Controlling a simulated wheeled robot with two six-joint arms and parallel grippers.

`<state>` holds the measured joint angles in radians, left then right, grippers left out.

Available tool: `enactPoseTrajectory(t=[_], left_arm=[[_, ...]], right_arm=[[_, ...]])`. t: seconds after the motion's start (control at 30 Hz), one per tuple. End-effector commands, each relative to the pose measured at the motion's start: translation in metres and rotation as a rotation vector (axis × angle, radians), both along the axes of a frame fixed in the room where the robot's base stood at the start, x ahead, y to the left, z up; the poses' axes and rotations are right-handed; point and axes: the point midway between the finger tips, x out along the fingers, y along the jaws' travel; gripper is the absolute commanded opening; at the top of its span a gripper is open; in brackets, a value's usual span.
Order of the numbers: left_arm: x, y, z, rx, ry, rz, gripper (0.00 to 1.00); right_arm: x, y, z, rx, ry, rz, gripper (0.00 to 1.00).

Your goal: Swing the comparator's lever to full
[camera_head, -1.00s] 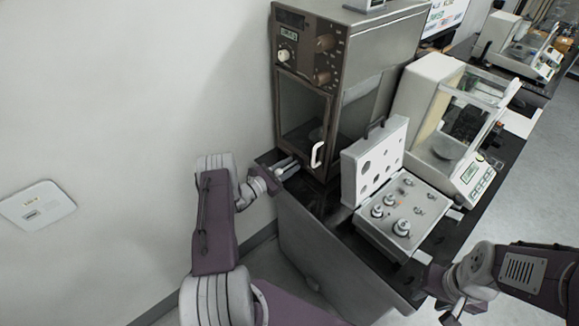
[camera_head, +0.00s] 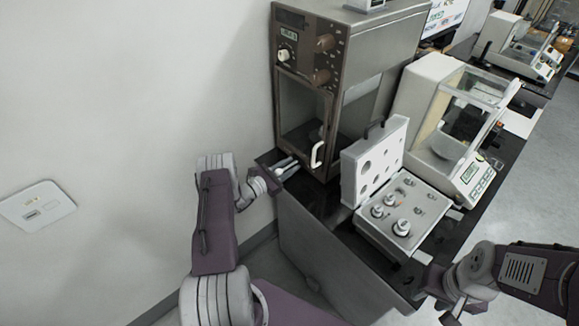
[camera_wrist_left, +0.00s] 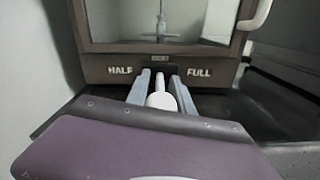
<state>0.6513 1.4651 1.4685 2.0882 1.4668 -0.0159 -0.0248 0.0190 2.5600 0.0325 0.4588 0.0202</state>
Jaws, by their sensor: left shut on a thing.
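The comparator (camera_head: 350,45) is a tall brown cabinet with knobs, a glass front and a white door handle. Its lever (camera_wrist_left: 160,97), a white rod with a rounded end, sticks out below the glass, between the HALF and FULL labels and under a small middle label. My left gripper (camera_wrist_left: 158,88) is shut on the lever, one grey finger on each side. In the head view my left gripper (camera_head: 286,167) is at the cabinet's lower front, and the lever is too small to make out there. My right gripper (camera_head: 452,302) is low at the right, away from the comparator; its fingers are unclear.
An open weight case (camera_head: 372,236) with several metal weights stands on the dark table (camera_head: 318,198), right of the comparator. A white balance (camera_head: 420,95) stands behind it. The wall (camera_head: 130,110) is close on the left.

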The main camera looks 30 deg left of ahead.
Motion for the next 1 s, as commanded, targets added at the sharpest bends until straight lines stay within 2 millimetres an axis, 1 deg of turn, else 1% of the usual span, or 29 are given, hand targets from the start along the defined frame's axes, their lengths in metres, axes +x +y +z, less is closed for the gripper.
enactPoseTrajectory(t=[0.07, 0.23, 0.33, 0.57, 0.6, 0.63, 0.67, 0.93, 1.0], left_arm=[[0.000, -0.001, 0.001, -0.002, 0.000, 0.008, 0.00], [-0.001, -0.006, 0.003, -0.005, 0.001, 0.097, 0.00], [-0.002, -0.005, 0.001, -0.002, 0.001, 0.125, 0.00], [-0.002, -0.005, 0.000, 0.001, 0.000, 0.126, 0.00], [-0.002, -0.005, 0.000, 0.001, 0.000, 0.126, 0.36], [-0.002, -0.005, 0.000, 0.001, 0.000, 0.126, 0.45], [-0.002, -0.005, 0.000, 0.001, 0.000, 0.126, 0.50], [-0.002, -0.005, 0.000, 0.000, 0.000, 0.126, 0.50], [-0.005, -0.003, 0.000, 0.000, 0.000, 0.126, 0.50]], right_arm=[[0.000, 0.000, 0.002, 0.000, 0.000, 0.000, 0.39], [0.000, 0.000, 0.015, 0.000, 0.000, 0.000, 0.39], [0.000, 0.000, 0.016, 0.000, 0.000, 0.000, 0.39], [0.000, 0.000, 0.015, 0.000, 0.000, 0.000, 0.39], [0.000, 0.000, 0.015, 0.000, 0.000, 0.000, 0.39], [0.000, 0.000, 0.015, 0.000, 0.000, 0.000, 0.39], [0.000, 0.000, 0.015, 0.000, 0.000, 0.000, 0.39], [0.000, 0.000, 0.015, 0.000, 0.000, 0.000, 0.39], [0.000, 0.000, 0.014, 0.000, 0.000, 0.000, 0.39]])
